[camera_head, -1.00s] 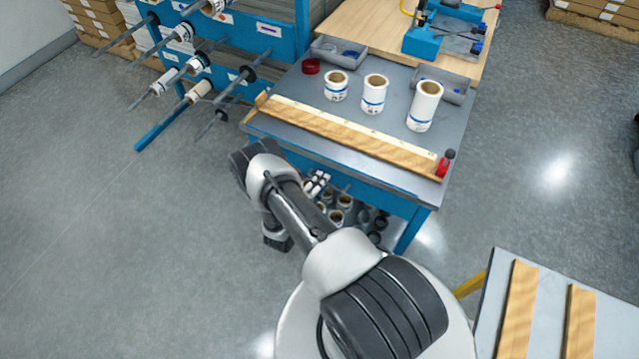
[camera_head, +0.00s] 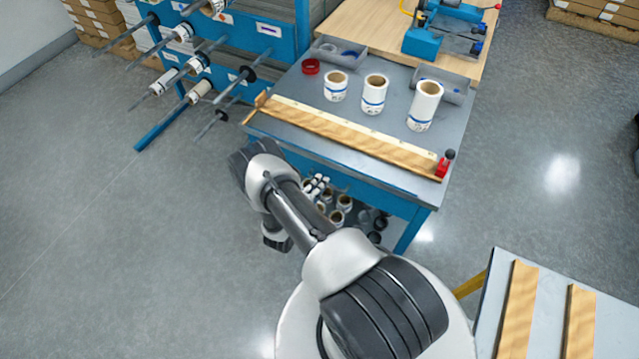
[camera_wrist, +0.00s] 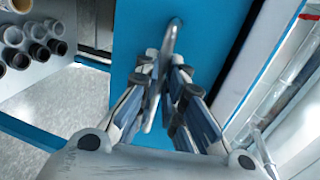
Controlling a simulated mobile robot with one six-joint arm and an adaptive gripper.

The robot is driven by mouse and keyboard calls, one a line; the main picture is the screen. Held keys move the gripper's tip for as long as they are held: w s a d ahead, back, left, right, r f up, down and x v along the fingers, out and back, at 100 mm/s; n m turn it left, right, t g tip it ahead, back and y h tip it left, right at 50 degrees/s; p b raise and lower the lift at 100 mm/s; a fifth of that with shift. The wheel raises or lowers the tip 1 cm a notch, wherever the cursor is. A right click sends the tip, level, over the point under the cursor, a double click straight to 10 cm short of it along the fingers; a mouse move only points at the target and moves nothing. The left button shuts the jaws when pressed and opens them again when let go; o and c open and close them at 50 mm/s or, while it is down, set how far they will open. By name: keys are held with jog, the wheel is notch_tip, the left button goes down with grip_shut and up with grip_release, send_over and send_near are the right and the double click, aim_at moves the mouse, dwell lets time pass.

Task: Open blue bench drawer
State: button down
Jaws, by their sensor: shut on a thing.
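The blue bench (camera_head: 398,205) with a grey top stands in the middle of the head view. Its blue drawer front (camera_wrist: 215,25) fills the middle of the wrist view, with a curved metal handle (camera_wrist: 172,38) on it. My gripper (camera_wrist: 165,78) is shut on this handle, its fingers on either side of the bar. In the head view my arm covers part of the bench front. I cannot tell from these views how far the drawer stands out from the bench.
Dark-cored rolls (camera_wrist: 38,50) sit on the shelf below. A blue rack (camera_head: 285,40) with projecting rods stands to the left. A side table (camera_head: 545,310) is at lower right. Floor at left is clear.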

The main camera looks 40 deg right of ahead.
jog(key=f+b+v, duration=0.2)
jog(key=v, duration=1)
jog(key=a+f+b+v, duration=0.1)
jog(key=f+b+v, duration=0.1)
jog(key=v, duration=1.1)
jog(key=shift+s+a+f, duration=0.25)
jog(key=shift+s+f, duration=0.2)
jog(key=shift+f, duration=0.25)
jog(key=c, duration=1.7)
grip_release()
jog(key=v, duration=1.2)
